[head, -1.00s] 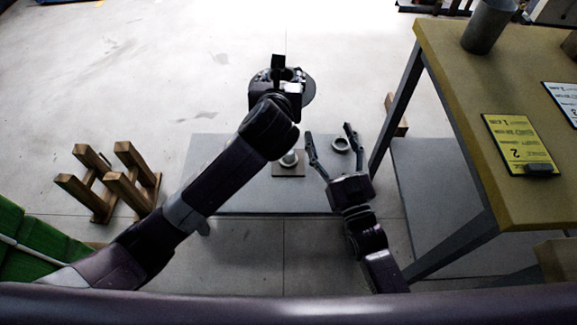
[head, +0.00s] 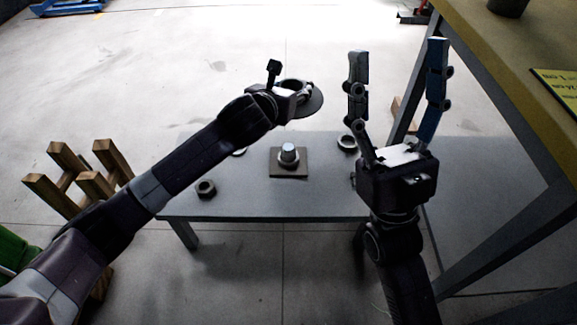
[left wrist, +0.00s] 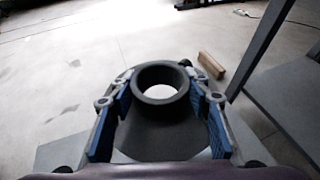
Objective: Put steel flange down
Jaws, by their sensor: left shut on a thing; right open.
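The steel flange, a dark round disc (head: 308,106) with a raised ring hub, is held out over the far side of a low grey table in the head view. My left gripper (head: 294,88) is shut on it. In the left wrist view the flange's hub (left wrist: 160,104) stands between the two blue finger pads, with its flat disc below. Its underside is hidden. My right gripper (head: 397,85) is open and empty, its fingers pointing away from me, to the right of the flange.
The low table (head: 255,200) carries a square base plate with an upright peg (head: 288,154), a nut (head: 206,188) and a ring (head: 346,143). A wooden stand (head: 75,175) is left. A yellow-topped workbench (head: 470,25) is close right.

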